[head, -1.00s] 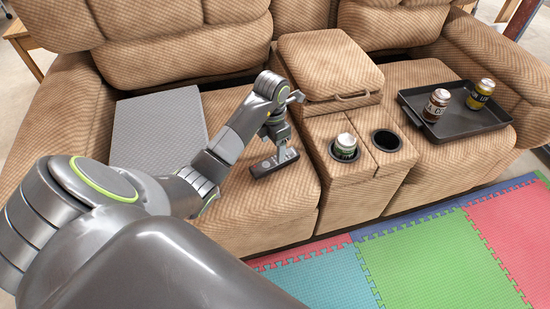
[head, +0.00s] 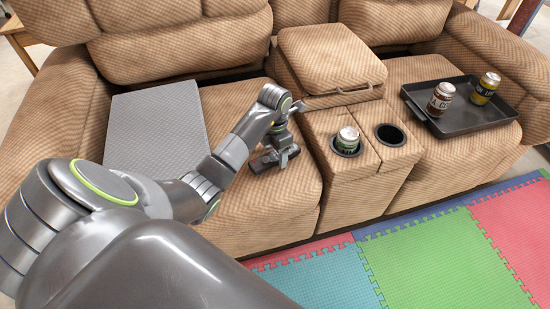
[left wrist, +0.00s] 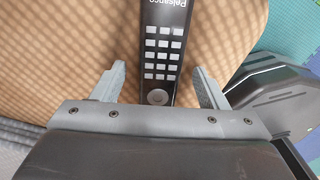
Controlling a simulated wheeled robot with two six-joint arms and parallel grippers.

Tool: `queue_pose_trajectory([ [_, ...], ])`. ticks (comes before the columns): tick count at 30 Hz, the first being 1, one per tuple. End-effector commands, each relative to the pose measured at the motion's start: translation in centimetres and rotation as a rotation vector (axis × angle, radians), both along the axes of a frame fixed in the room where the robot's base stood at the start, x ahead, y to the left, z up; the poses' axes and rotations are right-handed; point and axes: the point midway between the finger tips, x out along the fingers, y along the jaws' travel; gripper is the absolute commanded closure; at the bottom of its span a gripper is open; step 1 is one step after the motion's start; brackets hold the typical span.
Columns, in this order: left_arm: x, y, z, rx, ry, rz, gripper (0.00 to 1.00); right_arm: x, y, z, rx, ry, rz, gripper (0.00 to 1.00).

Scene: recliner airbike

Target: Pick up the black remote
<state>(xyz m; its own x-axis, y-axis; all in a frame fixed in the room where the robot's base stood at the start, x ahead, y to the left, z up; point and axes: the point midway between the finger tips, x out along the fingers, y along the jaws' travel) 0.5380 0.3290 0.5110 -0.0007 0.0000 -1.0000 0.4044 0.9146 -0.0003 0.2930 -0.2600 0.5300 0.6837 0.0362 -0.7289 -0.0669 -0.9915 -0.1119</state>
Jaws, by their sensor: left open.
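The black remote (left wrist: 164,42) lies on the tan recliner's left seat cushion, with light buttons and a round key facing up in the left wrist view. In the head view the remote (head: 262,164) is partly hidden by my left gripper (head: 283,160). In the left wrist view my left gripper (left wrist: 161,85) is open, with one finger on each side of the remote's near end and a gap visible on both sides. The fingers do not hold it. My right gripper is not in view.
A grey pad (head: 155,135) lies on the left seat. The console has a can (head: 347,140) in one cupholder and an empty cupholder (head: 390,135). A dark tray (head: 465,122) with two cans rests on the right seat. Foam mats (head: 420,260) cover the floor in front.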

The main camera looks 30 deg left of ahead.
Motion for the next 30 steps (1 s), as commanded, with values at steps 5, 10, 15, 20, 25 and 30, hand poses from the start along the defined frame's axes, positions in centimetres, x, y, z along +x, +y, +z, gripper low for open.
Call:
queue_pose_trajectory([
  [5, 0.00, -0.01, -0.26, 0.000, 0.000, 0.000, 0.33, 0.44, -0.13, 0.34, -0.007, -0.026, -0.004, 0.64],
  [10, -0.01, -0.02, -0.24, 0.000, 0.000, 0.000, 0.35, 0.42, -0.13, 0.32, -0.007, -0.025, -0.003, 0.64],
  [15, -0.01, -0.02, -0.24, 0.000, 0.000, 0.000, 0.58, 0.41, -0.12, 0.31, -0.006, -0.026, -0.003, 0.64],
  [20, -0.02, -0.01, -0.23, 0.000, 0.000, 0.000, 0.79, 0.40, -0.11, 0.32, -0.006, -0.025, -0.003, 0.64],
  [25, 0.00, -0.01, -0.21, 0.000, -0.001, 0.000, 0.83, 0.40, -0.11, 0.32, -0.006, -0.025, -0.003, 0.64],
  [30, 0.01, 0.00, -0.09, 0.000, -0.001, 0.000, 0.83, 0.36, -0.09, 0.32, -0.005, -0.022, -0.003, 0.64],
])
